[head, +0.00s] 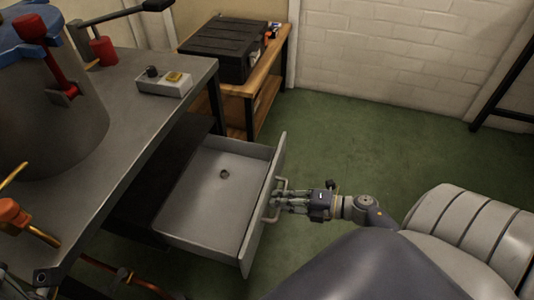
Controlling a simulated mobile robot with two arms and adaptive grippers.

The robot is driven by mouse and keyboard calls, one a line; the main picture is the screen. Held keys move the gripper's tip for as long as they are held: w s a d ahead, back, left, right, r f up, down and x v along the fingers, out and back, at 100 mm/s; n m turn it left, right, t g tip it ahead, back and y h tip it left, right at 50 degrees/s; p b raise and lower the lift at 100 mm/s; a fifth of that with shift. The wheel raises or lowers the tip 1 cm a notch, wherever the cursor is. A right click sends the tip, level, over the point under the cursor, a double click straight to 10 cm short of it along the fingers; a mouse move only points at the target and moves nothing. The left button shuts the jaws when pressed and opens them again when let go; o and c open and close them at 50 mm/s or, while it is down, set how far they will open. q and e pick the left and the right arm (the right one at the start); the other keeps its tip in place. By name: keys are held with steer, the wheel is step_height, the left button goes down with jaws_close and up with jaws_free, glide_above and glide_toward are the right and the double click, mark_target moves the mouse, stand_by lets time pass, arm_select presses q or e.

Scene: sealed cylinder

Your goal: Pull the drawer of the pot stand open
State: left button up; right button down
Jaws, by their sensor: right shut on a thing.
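The grey drawer (190,207) of the pot stand is pulled well out to the right from under the stand's top (128,126). A small round dark thing (224,174) lies on its floor. The drawer's handle (272,212) is on the outer side of its front panel (260,218). My right gripper (284,202) is at the handle, its fingers closed around it. My left gripper is not in view.
A large grey pot (48,110) with red and blue clamps stands on the stand. A small box with a knob (164,82) sits near the top's edge. Behind is a wooden bench (262,85) with a black case (222,48). Green floor (370,130) is clear beyond my right arm.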

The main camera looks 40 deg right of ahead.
steer(key=shift+s+d, duration=0.2)
steer(key=c, duration=1.9)
jaws_free()
steer(key=shift+r, duration=0.1)
steer(key=shift+c, duration=0.2)
steer(key=shift+s, duration=0.1)
steer(key=v, duration=1.1)
steer(key=shift+s+d, duration=0.3)
steer(key=shift+s, duration=0.05)
